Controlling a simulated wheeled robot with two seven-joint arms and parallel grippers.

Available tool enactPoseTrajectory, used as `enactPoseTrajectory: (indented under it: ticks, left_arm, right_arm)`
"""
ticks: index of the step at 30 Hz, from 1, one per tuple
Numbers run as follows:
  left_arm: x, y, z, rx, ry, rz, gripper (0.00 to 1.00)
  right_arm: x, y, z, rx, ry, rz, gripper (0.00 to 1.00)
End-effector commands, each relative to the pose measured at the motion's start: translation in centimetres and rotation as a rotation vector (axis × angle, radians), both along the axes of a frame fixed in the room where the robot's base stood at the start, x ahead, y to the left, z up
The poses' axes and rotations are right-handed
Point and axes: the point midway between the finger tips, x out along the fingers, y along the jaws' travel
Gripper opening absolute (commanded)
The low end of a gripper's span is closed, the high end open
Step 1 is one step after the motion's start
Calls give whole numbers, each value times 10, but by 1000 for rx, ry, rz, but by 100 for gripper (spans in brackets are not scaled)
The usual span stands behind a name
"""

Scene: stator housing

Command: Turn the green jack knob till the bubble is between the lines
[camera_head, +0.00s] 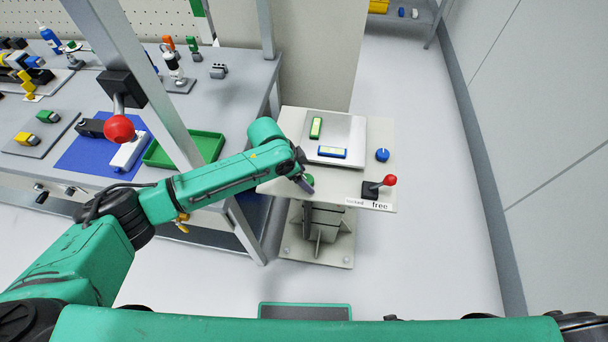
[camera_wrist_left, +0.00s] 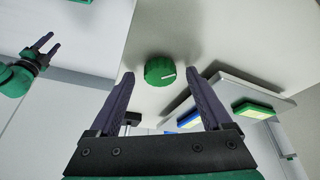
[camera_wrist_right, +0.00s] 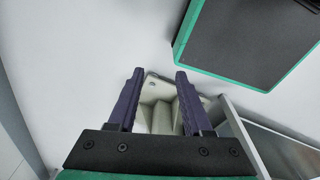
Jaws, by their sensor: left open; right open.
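The green jack knob (camera_head: 309,180) stands on the front left of a pale levelling table (camera_head: 287,128). My right gripper (camera_wrist_right: 160,76) is open and empty, outside the head view.
A blue knob (camera_head: 382,155) sits on the table's right side. A red-balled lever (camera_head: 389,180) stands at the front right, leaning toward the "free" label (camera_head: 380,206). A workbench with a green tray (camera_head: 205,148) stands to the left. The floor at right is clear.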

Motion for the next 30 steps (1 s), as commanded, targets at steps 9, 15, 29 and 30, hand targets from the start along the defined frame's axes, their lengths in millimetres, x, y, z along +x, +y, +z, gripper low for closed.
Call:
enactPoseTrajectory:
  ticks: [9, 15, 29, 30]
  left_arm:
    - [0, 0, -1, 0, 0, 0, 52]
    - [0, 0, -1, 0, 0, 0, 0]
    - [2, 0, -1, 0, 0, -125, 0]
    - [2, 0, -1, 0, 0, -152, 0]
  right_arm:
    - [-17, -1, -2, -2, 27, -1, 50]
    - [-17, -1, -2, -2, 28, -1, 50]
    - [-15, -1, -4, -2, 25, -1, 50]
    - [-15, -1, -4, -2, 24, -1, 50]
